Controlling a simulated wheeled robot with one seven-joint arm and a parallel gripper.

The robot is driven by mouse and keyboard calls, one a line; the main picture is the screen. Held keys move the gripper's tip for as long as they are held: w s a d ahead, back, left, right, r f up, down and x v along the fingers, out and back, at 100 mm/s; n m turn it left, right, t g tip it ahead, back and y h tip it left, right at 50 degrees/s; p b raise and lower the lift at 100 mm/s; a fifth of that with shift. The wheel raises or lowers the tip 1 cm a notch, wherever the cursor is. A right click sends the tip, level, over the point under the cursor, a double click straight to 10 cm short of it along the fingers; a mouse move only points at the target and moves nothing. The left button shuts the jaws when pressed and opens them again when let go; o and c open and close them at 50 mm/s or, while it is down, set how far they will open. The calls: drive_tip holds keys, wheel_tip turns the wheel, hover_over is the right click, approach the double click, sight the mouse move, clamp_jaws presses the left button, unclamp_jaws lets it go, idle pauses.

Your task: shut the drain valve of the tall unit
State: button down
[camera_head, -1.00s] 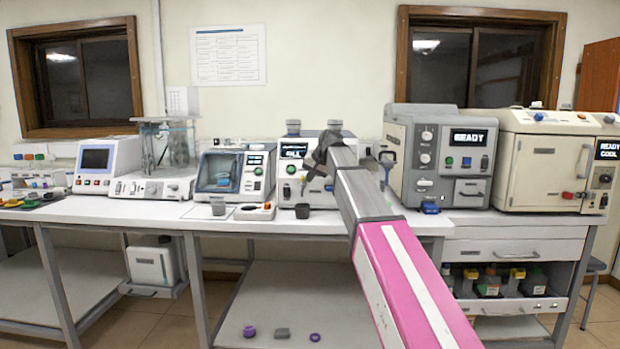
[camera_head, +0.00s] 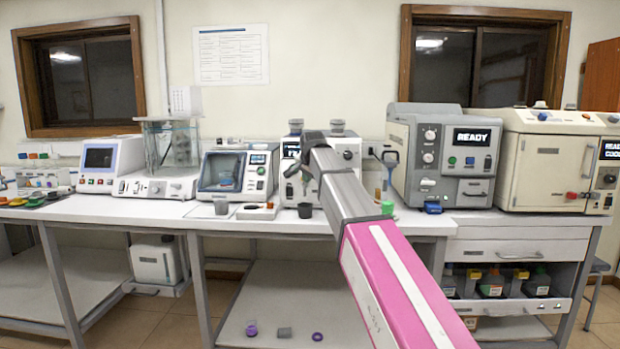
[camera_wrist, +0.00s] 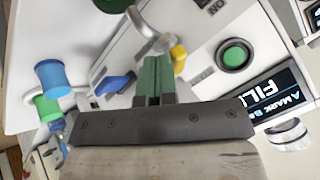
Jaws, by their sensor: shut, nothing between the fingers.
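The white unit (camera_head: 345,190) with two grey caps on top stands mid-bench, partly hidden by my arm. In the wrist view its front panel (camera_wrist: 205,85) shows at a slant, with a lit display reading "FILL" (camera_wrist: 282,100) and a round green button (camera_wrist: 234,55). A grey bent pipe (camera_wrist: 150,18), a yellow lever (camera_wrist: 179,58) and a blue lever (camera_wrist: 114,84) show near it; which one is the drain valve I cannot tell. My gripper (camera_wrist: 155,62) is shut and empty. Its tips lie between the two levers in the picture, close to the yellow one; contact is unclear.
A dark cup (camera_head: 304,210) stands before the unit. A chamber with a window (camera_head: 205,192) stands to the left.

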sight(301, 178)
drive_tip(key=a+m+h, duration=0.1)
drive_tip(key=m+h, duration=0.1)
drive_tip(key=m, duration=0.1)
drive_tip(key=a+m+h, duration=0.1)
drive_tip(key=m, duration=0.2)
drive_tip(key=a+m+g+h, duration=0.1)
drive_tip(key=m+h, duration=0.1)
drive_tip(key=m, duration=0.1)
drive_tip(key=shift+w+h, duration=0.25)
drive_tip(key=shift+h, duration=0.05)
drive_tip(key=shift+a, duration=0.1)
drive_tip(key=shift+w, duration=0.15)
idle(0.6)
